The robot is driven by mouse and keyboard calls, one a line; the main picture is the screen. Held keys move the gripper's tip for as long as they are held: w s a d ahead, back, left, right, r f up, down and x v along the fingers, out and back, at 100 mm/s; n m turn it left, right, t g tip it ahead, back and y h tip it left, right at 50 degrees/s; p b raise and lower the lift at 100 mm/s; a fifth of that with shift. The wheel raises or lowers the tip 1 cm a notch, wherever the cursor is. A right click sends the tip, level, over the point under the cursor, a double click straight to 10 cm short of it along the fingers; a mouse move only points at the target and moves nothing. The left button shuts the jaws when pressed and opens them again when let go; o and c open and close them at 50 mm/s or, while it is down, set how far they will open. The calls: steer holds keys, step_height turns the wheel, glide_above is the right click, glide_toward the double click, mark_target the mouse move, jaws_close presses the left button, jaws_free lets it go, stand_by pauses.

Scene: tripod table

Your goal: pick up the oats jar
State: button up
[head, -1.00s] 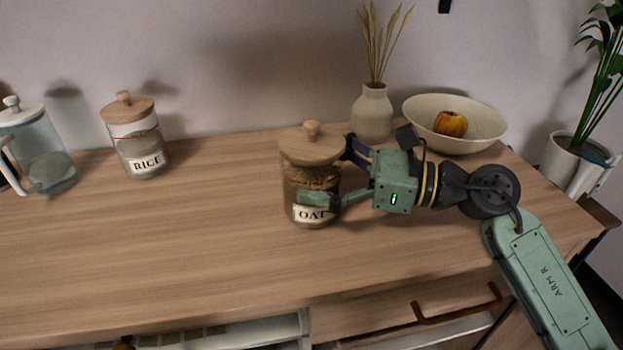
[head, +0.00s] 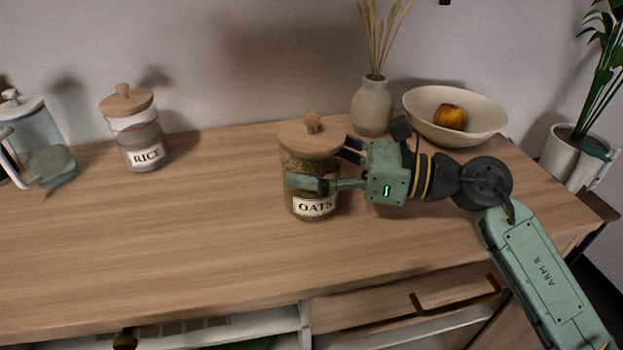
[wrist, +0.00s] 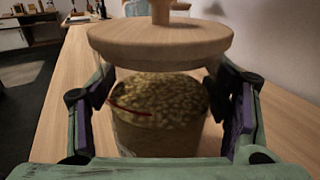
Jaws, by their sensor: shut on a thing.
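The oats jar (head: 313,207) is a glass jar with a round wooden lid and an OATS label, upright at the middle of the wooden counter. My gripper (head: 324,166) reaches it from the right and is shut on its glass body below the lid. One finger crosses the front just above the label; the other is partly hidden behind the jar. In the wrist view the jar (wrist: 160,115) sits between both fingers, with its lid above them. The head view does not clearly show whether its base touches the counter.
A rice jar (head: 145,155) and a glass pitcher (head: 45,160) stand at the left. A vase with dried stems (head: 372,107) and a bowl (head: 480,127) holding a fruit stand behind my gripper. The counter (head: 150,240) is clear in front and left of the oats jar.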

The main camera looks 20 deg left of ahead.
steer(key=c, duration=0.7)
steer(key=shift+c, duration=0.4)
steer(key=shift+r, duration=0.15)
